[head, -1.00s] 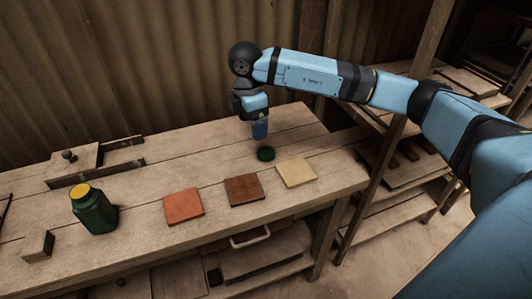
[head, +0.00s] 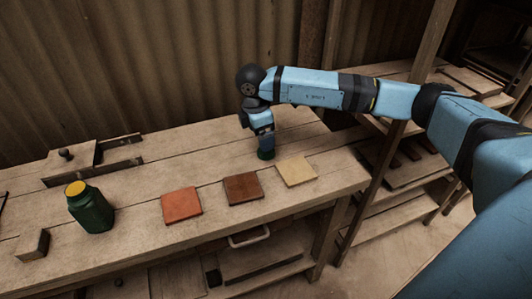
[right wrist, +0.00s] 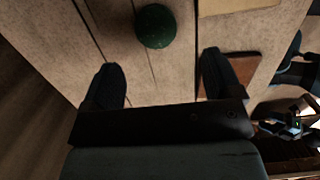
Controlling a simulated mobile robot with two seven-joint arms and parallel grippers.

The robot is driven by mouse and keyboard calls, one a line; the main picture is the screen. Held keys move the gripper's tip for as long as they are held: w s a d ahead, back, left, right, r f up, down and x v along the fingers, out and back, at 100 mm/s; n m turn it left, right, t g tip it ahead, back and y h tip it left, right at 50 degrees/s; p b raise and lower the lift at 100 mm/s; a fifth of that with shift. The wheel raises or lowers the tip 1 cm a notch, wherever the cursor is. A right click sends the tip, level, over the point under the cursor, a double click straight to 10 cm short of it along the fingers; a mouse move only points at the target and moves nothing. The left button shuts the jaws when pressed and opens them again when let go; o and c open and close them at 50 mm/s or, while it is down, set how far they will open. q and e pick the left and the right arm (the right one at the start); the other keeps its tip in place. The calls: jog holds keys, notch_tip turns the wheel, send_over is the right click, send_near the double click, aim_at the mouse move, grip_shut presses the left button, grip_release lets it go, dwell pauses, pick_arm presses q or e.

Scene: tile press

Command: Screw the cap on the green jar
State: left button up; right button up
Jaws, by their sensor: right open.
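The green jar (head: 91,210) stands upright on the left part of the bench, with a yellow top surface showing at its open mouth. The round dark green cap (head: 266,155) lies on the bench right of the middle; it also shows in the right wrist view (right wrist: 155,26). My right gripper (head: 265,148) is over the cap, pointing down, with its fingertips close above or beside it. In the right wrist view the two fingers (right wrist: 161,78) are spread apart, and nothing is between them; the cap lies beyond their tips. My left gripper is not in view.
Orange (head: 182,205), brown (head: 243,188) and cream (head: 296,171) tiles lie in a row along the bench's front. A small wooden block (head: 33,245) stands near the jar, and a wooden press-like fixture (head: 75,160) is behind it. The bench between the jar and cap is clear.

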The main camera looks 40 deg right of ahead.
aim_at(268, 156)
jog(key=shift+d+f, duration=0.1)
jog(key=shift+f, duration=0.5)
jog(key=shift+f, duration=0.1)
jog(key=f, duration=0.2)
jog(key=d+f+b, duration=0.1)
jog(key=f, duration=0.2)
jog(key=shift+d, duration=0.2)
jog(key=shift+r, duration=0.1)
jog(key=shift+c, duration=0.3)
jog(key=c, duration=1)
